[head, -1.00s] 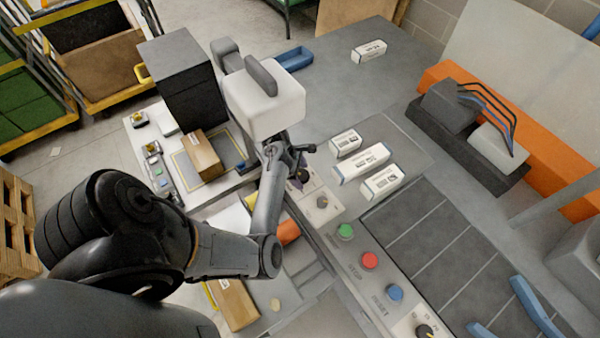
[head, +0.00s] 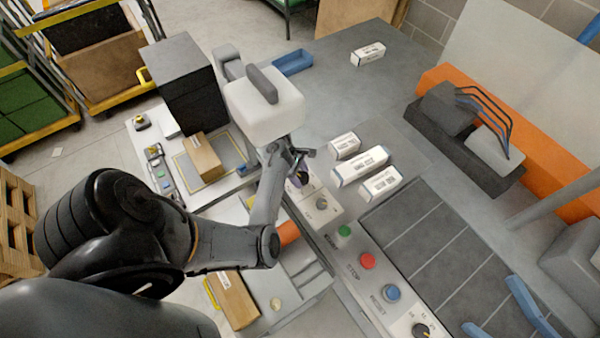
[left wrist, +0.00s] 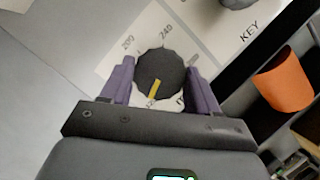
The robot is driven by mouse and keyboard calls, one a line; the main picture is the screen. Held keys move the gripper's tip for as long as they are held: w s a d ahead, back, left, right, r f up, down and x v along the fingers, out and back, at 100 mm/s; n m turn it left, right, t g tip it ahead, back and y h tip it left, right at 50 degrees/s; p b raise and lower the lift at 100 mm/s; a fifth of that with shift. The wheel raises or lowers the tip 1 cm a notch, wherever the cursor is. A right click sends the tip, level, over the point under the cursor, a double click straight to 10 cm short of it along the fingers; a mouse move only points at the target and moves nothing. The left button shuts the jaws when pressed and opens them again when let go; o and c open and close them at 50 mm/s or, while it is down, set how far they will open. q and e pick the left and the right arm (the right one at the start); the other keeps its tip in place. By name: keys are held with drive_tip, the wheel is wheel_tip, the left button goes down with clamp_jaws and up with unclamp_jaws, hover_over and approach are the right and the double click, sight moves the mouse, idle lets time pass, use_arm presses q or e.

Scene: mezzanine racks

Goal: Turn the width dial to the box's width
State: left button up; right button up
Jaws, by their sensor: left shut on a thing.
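The width dial (left wrist: 156,74) is a round black knob with a yellow pointer mark, on a white panel with printed numbers such as 200 and 240. In the left wrist view its pointer faces down and slightly left, toward a partly hidden number that begins with 12. My left gripper (left wrist: 160,82) is shut on the dial, one purple finger on each side. In the head view the gripper (head: 301,180) hides most of the dial. A brown cardboard box (head: 203,157) lies within a yellow outline on the left bench. My right gripper is not in view.
A grey selector knob (head: 322,202) sits close to the dial, with green (head: 344,231), red (head: 367,261) and blue (head: 391,292) buttons beyond. White cartons (head: 360,165) lie on the grey table to the right. A white-topped machine head (head: 265,110) stands just behind the gripper.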

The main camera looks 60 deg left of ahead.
use_arm(q)
drive_tip(key=shift+r+m+g+p, duration=0.3)
drive_tip(key=shift+m+p, duration=0.4)
drive_tip(key=shift+m, duration=0.2)
drive_tip(key=m+g+p, duration=0.1)
drive_tip(key=m, duration=0.1)
drive_tip(key=shift+w+a+f+m+h, duration=0.1)
drive_tip(key=shift+m+h, duration=0.3)
drive_tip(key=shift+f+m+g+p, duration=0.1)
drive_tip(key=shift+m+g+p, duration=0.3)
drive_tip(key=shift+m+p, duration=0.55)
drive_tip(key=shift+w+m+g, duration=0.15)
drive_tip(key=shift+m+g, duration=0.35)
drive_tip(key=shift+m, duration=0.95)
drive_tip(key=shift+f, duration=0.1)
drive_tip(key=o, duration=1.1)
drive_tip(key=shift+c, duration=0.2)
drive_tip(key=v, duration=1)
drive_tip(key=shift+a+r, duration=0.2)
drive_tip(key=shift+r, duration=0.2)
